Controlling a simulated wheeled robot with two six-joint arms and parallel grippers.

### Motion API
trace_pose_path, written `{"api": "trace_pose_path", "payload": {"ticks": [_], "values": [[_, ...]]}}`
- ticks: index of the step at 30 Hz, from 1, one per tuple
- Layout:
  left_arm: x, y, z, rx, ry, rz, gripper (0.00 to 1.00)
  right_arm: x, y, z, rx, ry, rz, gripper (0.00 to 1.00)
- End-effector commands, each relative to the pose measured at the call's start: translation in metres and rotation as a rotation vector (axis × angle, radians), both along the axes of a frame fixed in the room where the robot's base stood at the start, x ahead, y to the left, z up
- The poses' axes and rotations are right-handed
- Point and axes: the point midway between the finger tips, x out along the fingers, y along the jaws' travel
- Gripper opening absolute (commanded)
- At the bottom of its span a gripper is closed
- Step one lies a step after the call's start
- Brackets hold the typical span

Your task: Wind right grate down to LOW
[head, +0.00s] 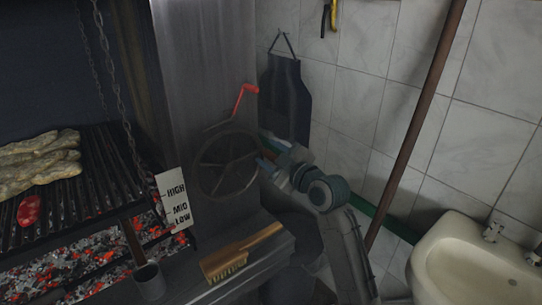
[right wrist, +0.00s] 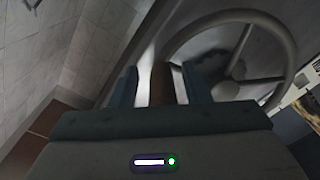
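The spoked hand wheel (head: 226,188) stands on the metal panel at the right of the grill; part of its rim and spokes shows in the right wrist view (right wrist: 278,50). My right gripper (head: 268,165) is at the wheel's right side. In the right wrist view its fingers (right wrist: 161,88) stand on both sides of a brown handle (right wrist: 162,84) and appear to press on it. The barred grate (head: 95,185) hangs on chains above glowing coals. The white height sign (head: 175,201) reads HIGH, MID, LOW; the grate's near corner is beside its upper part. My left gripper is not seen.
Meat (head: 40,160) lies on the grate. A brown pole (head: 415,125) and a sink (head: 470,265) are on the right.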

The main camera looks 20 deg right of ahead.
Motion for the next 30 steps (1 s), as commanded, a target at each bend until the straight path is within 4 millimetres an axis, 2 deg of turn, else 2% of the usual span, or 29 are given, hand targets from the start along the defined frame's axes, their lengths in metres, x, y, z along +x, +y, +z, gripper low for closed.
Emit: {"api": "trace_pose_path", "payload": {"ticks": [8,21,30], "values": [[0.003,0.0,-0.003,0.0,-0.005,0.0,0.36,-0.006,-0.003,-0.003,-0.002,0.003,0.0,0.43],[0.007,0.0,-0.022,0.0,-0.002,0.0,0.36,-0.081,-0.031,-0.003,-0.007,0.001,-0.001,0.43],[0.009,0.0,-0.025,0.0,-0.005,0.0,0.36,-0.1,-0.038,-0.001,-0.001,0.001,0.0,0.43]]}}
